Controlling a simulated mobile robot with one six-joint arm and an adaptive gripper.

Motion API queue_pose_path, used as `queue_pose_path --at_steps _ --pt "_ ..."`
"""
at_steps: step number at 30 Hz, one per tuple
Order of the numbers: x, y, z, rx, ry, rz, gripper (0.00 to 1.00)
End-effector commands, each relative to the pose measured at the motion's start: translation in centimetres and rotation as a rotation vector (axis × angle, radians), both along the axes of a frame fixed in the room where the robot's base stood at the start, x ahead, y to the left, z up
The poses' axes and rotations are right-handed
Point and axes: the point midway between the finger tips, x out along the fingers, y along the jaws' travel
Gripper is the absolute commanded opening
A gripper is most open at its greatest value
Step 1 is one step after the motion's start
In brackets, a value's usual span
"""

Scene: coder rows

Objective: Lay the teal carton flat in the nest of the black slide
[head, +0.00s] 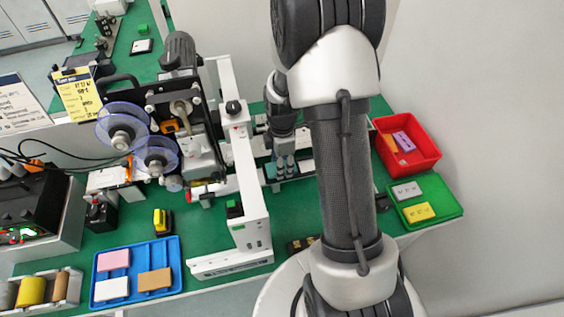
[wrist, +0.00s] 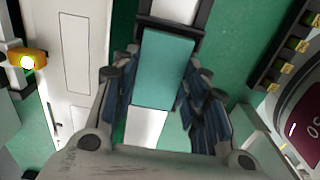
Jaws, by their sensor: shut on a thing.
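My gripper (wrist: 160,88) is shut on the teal carton (wrist: 162,68), with blue-grey fingers along both long sides of it. The carton shows its broad face in the wrist view. Its far end overlaps the dark frame of the black slide (wrist: 203,18). A pale surface shows inside that frame, beyond the carton. I cannot tell whether the carton touches the slide or hangs just above it. In the head view my gripper (head: 285,168) is over the bench behind the white gantry, and my arm hides much of the slide and the carton.
The white gantry (head: 245,180) stands close left of my gripper, beside the reel machine (head: 180,120). A red bin (head: 428,152) and a green tray (head: 447,190) lie to the right. A blue tray (head: 137,272) with blocks is at the front left. A lit yellow lamp (wrist: 27,60) shows at left.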

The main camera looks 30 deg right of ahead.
Motion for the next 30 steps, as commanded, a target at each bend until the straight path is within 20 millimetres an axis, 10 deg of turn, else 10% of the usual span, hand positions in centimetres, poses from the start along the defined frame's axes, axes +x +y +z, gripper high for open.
queue_pose_path --at_steps 5,16,30 --pt "0.0 0.0 0.0 0.000 0.000 0.000 0.29" --pt "0.0 0.0 0.0 0.000 0.000 0.000 0.64" --pt "0.1 0.0 1.3 -0.001 -0.003 0.000 0.64"
